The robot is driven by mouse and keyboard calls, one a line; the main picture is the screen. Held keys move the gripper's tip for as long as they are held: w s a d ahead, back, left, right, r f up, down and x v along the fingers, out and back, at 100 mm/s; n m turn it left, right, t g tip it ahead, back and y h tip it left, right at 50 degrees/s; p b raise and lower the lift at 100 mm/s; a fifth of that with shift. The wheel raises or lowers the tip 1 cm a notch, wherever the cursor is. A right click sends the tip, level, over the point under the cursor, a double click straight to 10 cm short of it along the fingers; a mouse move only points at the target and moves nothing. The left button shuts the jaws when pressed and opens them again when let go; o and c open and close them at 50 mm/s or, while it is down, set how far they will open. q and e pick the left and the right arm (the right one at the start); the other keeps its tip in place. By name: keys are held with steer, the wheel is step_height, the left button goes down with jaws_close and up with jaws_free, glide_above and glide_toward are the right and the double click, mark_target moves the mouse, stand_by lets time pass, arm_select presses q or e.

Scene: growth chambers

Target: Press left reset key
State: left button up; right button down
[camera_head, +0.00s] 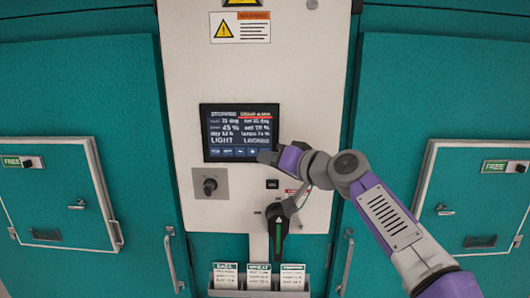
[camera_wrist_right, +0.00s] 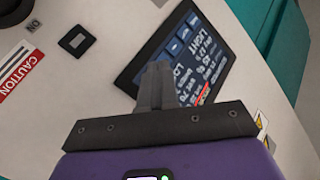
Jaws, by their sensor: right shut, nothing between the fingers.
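The dark display (camera_head: 240,130) sits on the pale control panel, with a row of small blue keys (camera_head: 234,153) along its lower edge. Their symbols are too small to read, so I cannot tell which is the reset key. My right gripper (camera_head: 265,157) is at the display's lower right corner, fingers together and empty. In the right wrist view the closed fingertips (camera_wrist_right: 163,68) overlap the end of the key row (camera_wrist_right: 184,33) on the display (camera_wrist_right: 190,60). I cannot tell whether they touch it. My left gripper is out of view.
Below the display are a black knob (camera_head: 210,186), a small black switch (camera_head: 272,184) and a black handle with a green mark (camera_head: 278,228). A card rack (camera_head: 225,291) is at the bottom. Teal doors with white-framed hatches (camera_head: 60,195) flank the panel.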

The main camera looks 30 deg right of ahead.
steer(key=shift+w, duration=0.1)
stand_by(0.3)
steer(key=shift+w+d, duration=0.2)
steer(key=shift+w, duration=0.1)
steer(key=shift+w+d, duration=0.2)
stand_by(0.6)
steer(key=shift+s+a, duration=0.1)
stand_by(0.3)
steer(key=shift+s+a, duration=0.3)
steer(key=shift+s, duration=0.2)
steer(key=shift+b, duration=0.3)
steer(key=s+a, duration=0.1)
steer(key=s+b, duration=0.1)
steer(key=s, duration=0.1)
steer(key=s+a, duration=0.1)
steer(key=shift+s+a+b, duration=0.15)
steer(key=shift+a+b, duration=0.15)
steer(key=shift+a, duration=0.05)
